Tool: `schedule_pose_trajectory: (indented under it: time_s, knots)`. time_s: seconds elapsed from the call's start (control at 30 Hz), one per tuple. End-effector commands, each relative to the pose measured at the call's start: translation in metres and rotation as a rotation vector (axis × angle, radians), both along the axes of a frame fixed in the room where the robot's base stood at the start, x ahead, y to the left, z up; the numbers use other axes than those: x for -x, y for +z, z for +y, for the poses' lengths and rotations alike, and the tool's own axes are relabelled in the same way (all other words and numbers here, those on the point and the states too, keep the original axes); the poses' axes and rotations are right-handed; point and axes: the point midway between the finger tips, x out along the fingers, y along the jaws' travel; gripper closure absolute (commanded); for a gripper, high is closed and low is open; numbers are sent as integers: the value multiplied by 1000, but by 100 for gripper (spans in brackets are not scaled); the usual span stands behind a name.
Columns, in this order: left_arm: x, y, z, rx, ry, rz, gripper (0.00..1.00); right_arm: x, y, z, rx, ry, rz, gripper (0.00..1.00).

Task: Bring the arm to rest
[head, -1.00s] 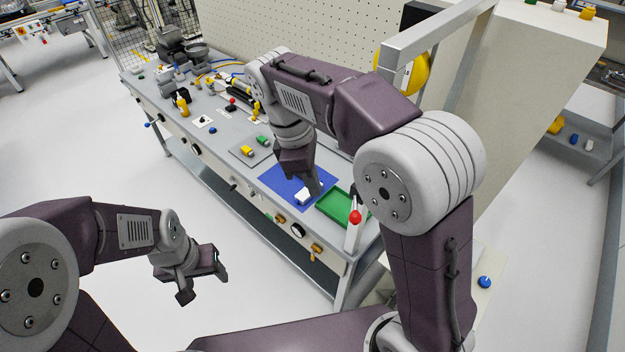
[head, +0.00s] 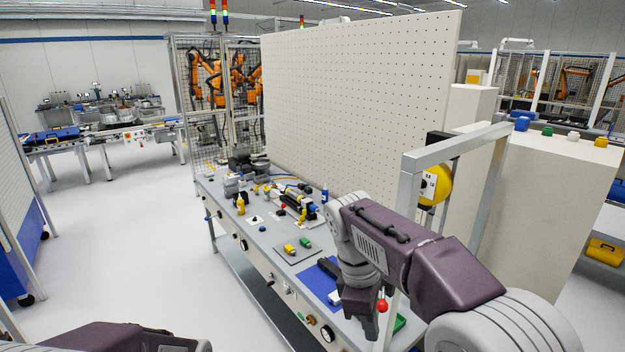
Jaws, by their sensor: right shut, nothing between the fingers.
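My right arm (head: 420,255) reaches in from the lower right over the near end of the workbench (head: 240,262). My right gripper (head: 366,328) points down, shut and empty, at the front right of the blue mat (head: 312,280). A small white block (head: 335,297) lies on that mat, just left of the gripper and apart from its fingers as far as I can see. My left arm (head: 100,338) shows only as a link at the bottom left; its gripper is outside the view.
A red knob (head: 382,306) stands close to the right gripper. A grey metal frame (head: 412,180) and a pegboard wall (head: 350,100) rise behind. Yellow and green pieces (head: 290,249) lie farther along the bench. Floor at left is clear.

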Motion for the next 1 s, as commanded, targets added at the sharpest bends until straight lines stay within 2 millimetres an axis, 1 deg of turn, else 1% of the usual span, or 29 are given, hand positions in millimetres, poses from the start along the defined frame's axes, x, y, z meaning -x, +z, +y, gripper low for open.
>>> schedule_pose_trajectory:
  time_s: [0.03,0.17,0.27,0.37,0.4,0.47,0.5,0.53,0.6,0.63,0.7,0.73,0.77,0.8,0.87,1.0]
  knots:
    - [0,-17,0,0,0,0,38,5,-19,-10,4,-26,14,100]
    - [-1,-37,0,0,0,0,38,22,-50,-33,2,-89,55,100]
    - [-1,-54,0,0,0,0,38,35,-82,-48,-10,-161,69,100]
    - [-1,-72,0,0,0,0,38,51,-122,-61,-33,-268,65,100]
    - [-1,-79,0,0,0,0,38,58,-140,-65,-44,-323,58,100]
    - [-1,-91,0,0,0,0,38,70,-171,-71,-63,-425,41,100]
    - [-1,-99,0,0,0,0,38,79,-193,-74,-79,-507,24,100]
    - [-1,-105,0,0,0,0,38,86,-209,-75,-90,-575,9,100]
    - [-1,-113,0,0,0,0,38,104,-245,-76,-120,-752,-39,100]
    - [-2,-114,0,0,0,0,38,110,-256,-75,-132,-832,-62,100]
    - [-1,-108,0,0,0,0,38,118,-271,-71,-166,-996,-126,100]
    - [-2,-107,0,0,0,0,38,117,-275,-69,-179,-1054,-153,100]
    - [-2,-107,0,0,0,-1,38,113,-278,-68,-195,-1103,-181,100]
    - [-2,-107,0,0,0,-1,38,104,-278,-68,-219,-1157,-223,100]
    - [-2,-107,0,0,0,-1,38,92,-277,-68,-245,-1210,-266,100]
    - [-2,-107,0,0,0,0,38,91,-277,-67,-246,-1237,-271,100]
